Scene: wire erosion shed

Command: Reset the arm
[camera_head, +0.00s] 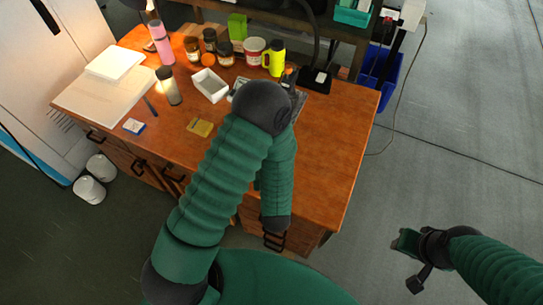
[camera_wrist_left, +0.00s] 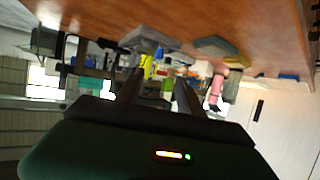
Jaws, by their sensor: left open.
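My left arm (camera_head: 225,175) rises in the head view from the bottom to a dark bent joint (camera_head: 262,107) over the table. Its lower part (camera_head: 277,180) comes back down over the table's front. I cannot make out the left fingers in that view. In the left wrist view, the left gripper (camera_wrist_left: 158,78) shows two dark fingers apart, with nothing between them. That view is upside down, with the tabletop along its top.
A blue bin (camera_head: 379,72) stands behind right. Floor at right is mostly free.

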